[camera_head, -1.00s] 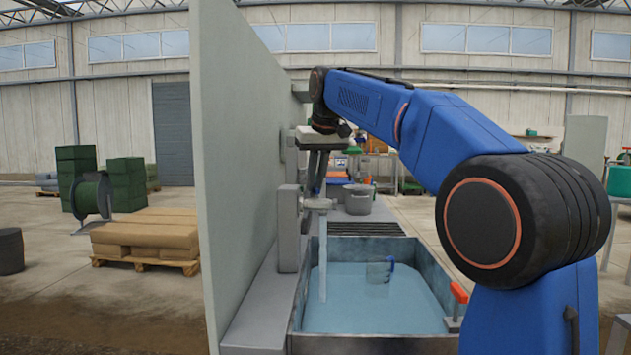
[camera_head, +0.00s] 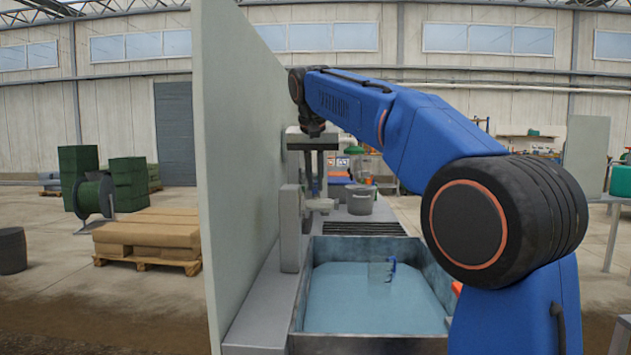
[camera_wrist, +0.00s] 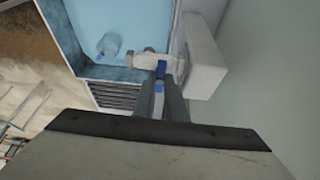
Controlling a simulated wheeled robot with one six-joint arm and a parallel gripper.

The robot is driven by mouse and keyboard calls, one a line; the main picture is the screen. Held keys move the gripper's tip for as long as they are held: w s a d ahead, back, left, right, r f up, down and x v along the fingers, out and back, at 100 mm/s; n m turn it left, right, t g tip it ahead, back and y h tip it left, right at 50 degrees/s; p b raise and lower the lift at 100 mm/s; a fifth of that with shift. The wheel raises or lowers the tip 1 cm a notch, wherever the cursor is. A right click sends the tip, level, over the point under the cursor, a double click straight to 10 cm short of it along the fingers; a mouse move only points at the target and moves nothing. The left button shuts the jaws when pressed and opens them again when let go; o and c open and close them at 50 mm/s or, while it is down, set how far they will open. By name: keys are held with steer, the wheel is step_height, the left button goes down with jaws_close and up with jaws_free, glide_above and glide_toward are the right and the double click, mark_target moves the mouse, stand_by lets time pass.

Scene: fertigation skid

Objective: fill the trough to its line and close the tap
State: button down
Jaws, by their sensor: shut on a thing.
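The trough (camera_head: 362,247) stands along the grey wall panel and holds blue water (camera_head: 345,312). I cannot make out a fill line on its walls. The tap (camera_head: 320,204) sticks out from the panel above the trough's left side, and no stream shows below it. My gripper (camera_head: 314,172) points down at the tap. In the wrist view my gripper (camera_wrist: 160,95) is shut on the tap's blue handle (camera_wrist: 160,69), with the pale tap body (camera_wrist: 150,59) just beyond. The fingers partly hide the handle.
A clear jug with a blue handle (camera_head: 380,270) sits in the water; it also shows in the wrist view (camera_wrist: 109,45). A dark grate (camera_head: 365,229) and a grey pot (camera_head: 360,200) lie behind the trough. The wall panel (camera_head: 240,190) closes off the left side.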

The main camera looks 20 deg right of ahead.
steer(key=c, duration=1.8)
jaws_free()
steer(key=v, duration=1.7)
steer(key=shift+r, duration=0.2)
steer(key=shift+s, duration=0.1)
